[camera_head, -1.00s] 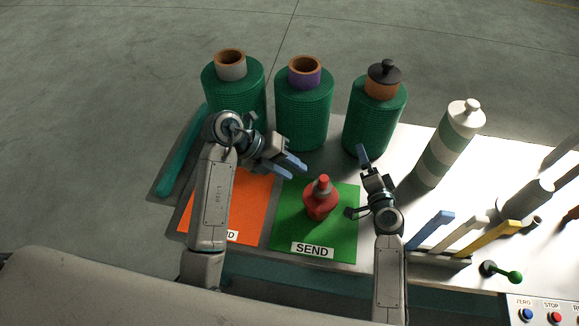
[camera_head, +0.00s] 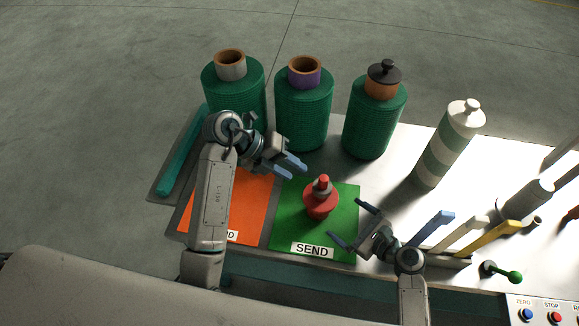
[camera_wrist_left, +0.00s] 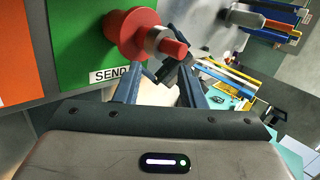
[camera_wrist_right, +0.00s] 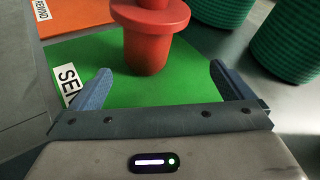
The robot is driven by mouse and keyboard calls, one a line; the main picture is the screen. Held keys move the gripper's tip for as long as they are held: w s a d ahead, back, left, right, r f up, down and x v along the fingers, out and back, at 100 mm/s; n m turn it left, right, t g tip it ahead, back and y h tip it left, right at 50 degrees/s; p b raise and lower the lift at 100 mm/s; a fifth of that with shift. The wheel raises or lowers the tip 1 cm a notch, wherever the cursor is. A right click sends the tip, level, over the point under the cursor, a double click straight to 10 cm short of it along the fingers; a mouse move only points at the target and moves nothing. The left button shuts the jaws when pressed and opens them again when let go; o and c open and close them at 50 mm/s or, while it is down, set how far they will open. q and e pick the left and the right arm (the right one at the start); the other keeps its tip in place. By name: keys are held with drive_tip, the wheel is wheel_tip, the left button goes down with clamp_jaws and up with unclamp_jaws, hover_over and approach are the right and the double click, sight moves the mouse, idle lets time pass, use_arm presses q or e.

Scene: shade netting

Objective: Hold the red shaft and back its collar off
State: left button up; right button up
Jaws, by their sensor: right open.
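The red shaft (camera_head: 320,205) stands upright on the green SEND mat (camera_head: 345,200), with a wide red flange and a grey collar (camera_head: 322,190) below its red tip. The left wrist view shows the red flange (camera_wrist_left: 128,35), the grey collar (camera_wrist_left: 158,40) and the tip. The right wrist view shows the flange and lower body (camera_wrist_right: 148,45); the top is cut off. My left gripper (camera_head: 287,168) is open and empty, up and left of the shaft. My right gripper (camera_head: 353,224) is open and empty, at the shaft's lower right, its fingers spread toward it without touching.
Several green netting rolls (camera_head: 303,120) stand behind the mat. An orange mat (camera_head: 250,200) lies to the left. To the right are a white-and-green striped bottle (camera_head: 447,140), upright coloured handles (camera_head: 485,242), a green-knobbed lever (camera_head: 510,275) and a button panel (camera_head: 545,310).

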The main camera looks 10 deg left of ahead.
sight(322, 210)
drive_tip(key=shift+s+f+m+g, duration=0.15)
drive_tip(key=shift+s+m+g, duration=0.45)
drive_tip(key=shift+m, duration=0.4)
drive_tip(key=shift+s+a+y, duration=0.1)
drive_tip(key=shift+y, duration=0.2)
drive_tip(key=x, duration=0.9)
drive_tip(key=shift+w+a+f, duration=0.2)
drive_tip(key=shift+w+a, duration=0.05)
drive_tip(key=c, duration=1.6)
drive_tip(key=o, duration=1.3)
